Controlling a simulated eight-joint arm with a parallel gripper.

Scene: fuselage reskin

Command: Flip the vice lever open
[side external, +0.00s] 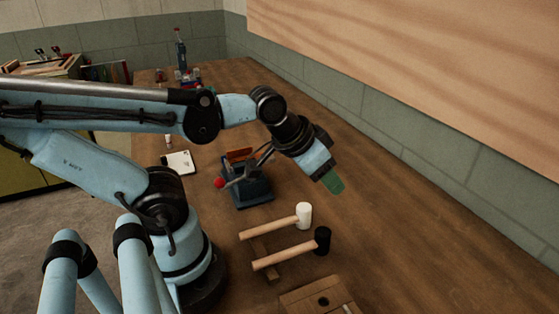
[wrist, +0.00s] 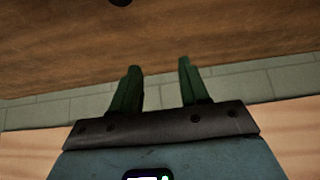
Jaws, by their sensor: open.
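The vice (side external: 250,192) is a dark blue block on the wooden bench, with an orange-brown piece standing at its top. Its lever (side external: 229,182) sticks out to the left and ends in a red ball knob (side external: 219,183). My gripper (side external: 333,183) has green fingers and is in the air to the right of the vice, apart from it. In the wrist view the two green fingers (wrist: 157,82) are spread with nothing between them. The vice and its lever do not show in the wrist view.
A white-headed mallet (side external: 304,213) and a black-headed mallet (side external: 322,238) lie in front of the vice. A wooden block with a hole (side external: 312,299) is at the near edge. A white notepad (side external: 178,162) lies behind left. The bench right of my gripper is clear up to the wall.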

